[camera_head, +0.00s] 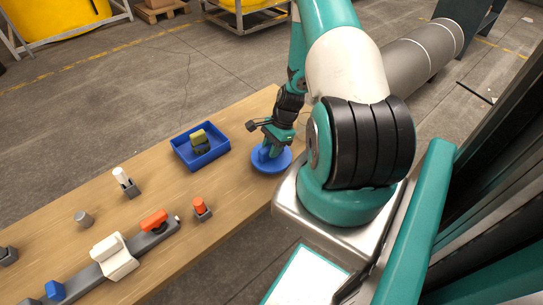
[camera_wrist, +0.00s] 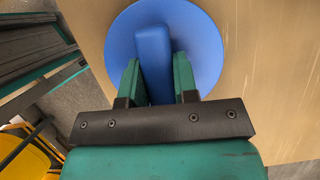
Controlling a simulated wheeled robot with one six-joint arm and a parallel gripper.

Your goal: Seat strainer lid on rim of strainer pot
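The strainer lid is a flat blue disc (camera_head: 272,166) with a raised blue bar handle, at the right end of the wooden table. In the wrist view the lid (camera_wrist: 205,50) lies under my gripper, with its bar between the two green fingers. My gripper (camera_head: 268,150) points down at the lid from above. In the wrist view my gripper (camera_wrist: 156,78) has a finger against each side of the bar, with no clear gap. The lid appears to rest on the tabletop. I cannot make out the strainer pot for certain in either view.
A blue tray (camera_head: 181,152) holding a yellow-and-dark block stands left of the lid. A white-topped post (camera_head: 121,176), an orange-topped block (camera_head: 200,207), a grey cylinder (camera_head: 82,218) and a grey rail (camera_head: 146,241) with an orange handle (camera_head: 153,221) stand farther left. Bare wood lies between them.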

